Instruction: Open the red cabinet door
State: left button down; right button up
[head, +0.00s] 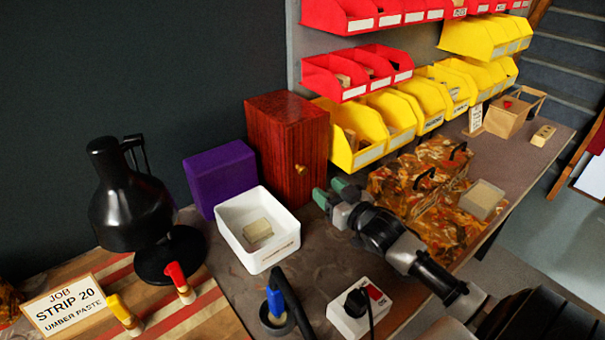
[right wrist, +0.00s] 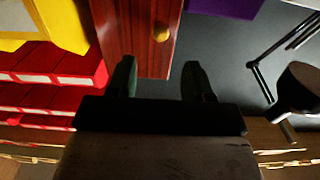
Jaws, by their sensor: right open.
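The red wooden cabinet (head: 275,135) stands against the dark back wall, and its door looks shut. A small brass knob (head: 301,170) is on its front face. My right gripper (head: 329,190) is open and empty, in front of the cabinet and a little right of and below the knob. In the right wrist view the cabinet (right wrist: 138,40) and its knob (right wrist: 162,33) show beyond the two spread fingers (right wrist: 160,78), with a gap between fingertips and knob. My left gripper is not in view.
A white tray (head: 232,239) with a tan block and a purple box (head: 220,178) stand left of the cabinet. Yellow bins (head: 352,155) are close on its right. A black lamp (head: 128,205) stands far left. A white switch box (head: 349,323) lies at the front.

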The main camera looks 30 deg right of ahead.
aim_at(304, 171)
jog(key=w, duration=0.9)
jog(key=shift+w+a, duration=0.15)
jog(key=shift+a, duration=0.2)
grip_shut()
